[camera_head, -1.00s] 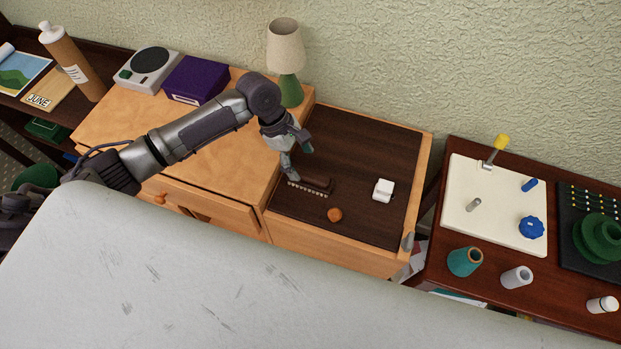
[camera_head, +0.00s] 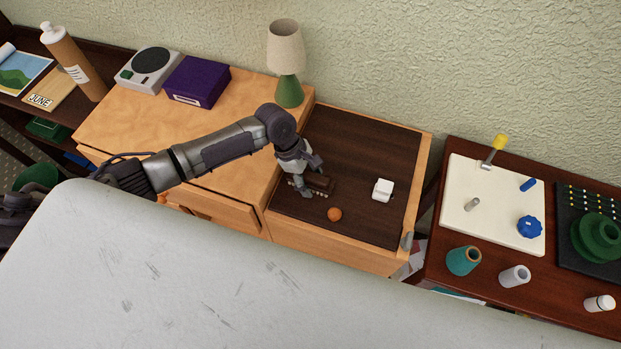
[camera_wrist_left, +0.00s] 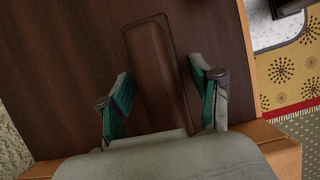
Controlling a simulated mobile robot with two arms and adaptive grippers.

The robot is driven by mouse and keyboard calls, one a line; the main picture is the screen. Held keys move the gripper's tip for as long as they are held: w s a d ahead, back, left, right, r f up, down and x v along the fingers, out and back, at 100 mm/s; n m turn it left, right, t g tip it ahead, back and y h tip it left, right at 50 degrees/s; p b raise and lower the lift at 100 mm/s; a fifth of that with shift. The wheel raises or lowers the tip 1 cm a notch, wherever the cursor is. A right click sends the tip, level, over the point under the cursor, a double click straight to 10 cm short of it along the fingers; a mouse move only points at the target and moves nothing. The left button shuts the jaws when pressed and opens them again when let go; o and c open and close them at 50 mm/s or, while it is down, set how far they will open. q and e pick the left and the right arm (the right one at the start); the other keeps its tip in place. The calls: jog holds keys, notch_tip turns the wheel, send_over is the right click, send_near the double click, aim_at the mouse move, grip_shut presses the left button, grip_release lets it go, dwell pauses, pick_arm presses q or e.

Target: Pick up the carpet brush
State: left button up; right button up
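The carpet brush (camera_head: 323,184), a dark brown wooden block with pale bristles, lies on the dark brown top of the right-hand cabinet (camera_head: 375,150). My left gripper (camera_head: 310,178) is at the brush's left end, pointing down. In the left wrist view, the brush (camera_wrist_left: 157,60) runs lengthwise between the two green-padded fingers (camera_wrist_left: 160,92). The fingers are open, one on each side of the brush, with a visible gap on both sides. The near end of the brush is hidden by the gripper's body. My right gripper is not in view.
An orange ball (camera_head: 334,214) lies just in front of the brush, and a small white object (camera_head: 383,190) lies to its right. A lamp (camera_head: 287,60) stands behind on the left cabinet. A large pale surface (camera_head: 200,270) fills the foreground.

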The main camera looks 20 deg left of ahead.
aim_at(314, 176)
pick_arm(q)
jog(key=c, duration=0.9)
jog(key=shift+r, duration=0.1)
jog(key=shift+r, duration=0.25)
notch_tip(314, 176, up, 4)
jog(key=shift+f, duration=0.15)
jog(key=s+d+r, duration=0.2)
jog(key=s, duration=0.1)
jog(key=s+d+r, duration=0.2)
jog(key=s+d, duration=0.1)
jog(key=s+d+r, duration=0.2)
jog(key=s, duration=0.1)
jog(key=shift+d+r, duration=0.2)
jog(key=shift+r, duration=0.15)
